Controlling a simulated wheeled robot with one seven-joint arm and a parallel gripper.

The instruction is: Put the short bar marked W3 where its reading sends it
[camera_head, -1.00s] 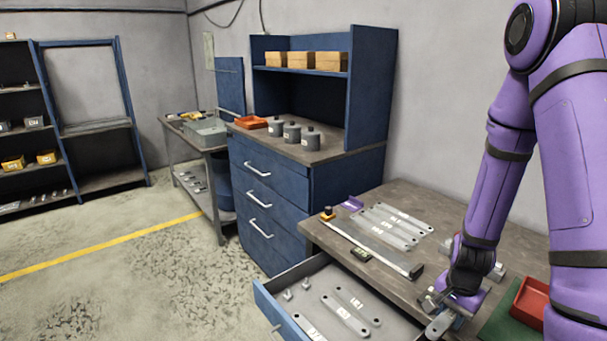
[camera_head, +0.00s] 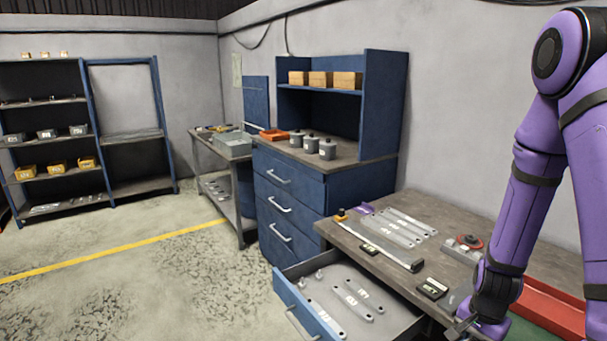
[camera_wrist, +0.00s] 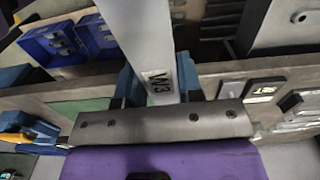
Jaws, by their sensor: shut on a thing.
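The short bar marked W3 (camera_wrist: 153,45) is pale grey metal and fills the upper middle of the wrist view, its label facing the camera. My gripper (camera_wrist: 158,88) is shut on it, one finger on each side near the label. The bar's far end runs out of the wrist view's top edge. In the head view my gripper (camera_head: 474,322) is low at the right, by the front edge of the bench (camera_head: 470,218); I cannot clearly make out the bar there. A small dark block with a white label (camera_head: 432,288) lies on the bench near my gripper.
An open drawer (camera_head: 400,318) below the bench holds several labelled bars. On the bench are a long steel rule (camera_head: 375,243), several more bars (camera_head: 403,228) and a red tray (camera_head: 550,306) at right. Shelves (camera_head: 80,130) stand far left; the floor between is clear.

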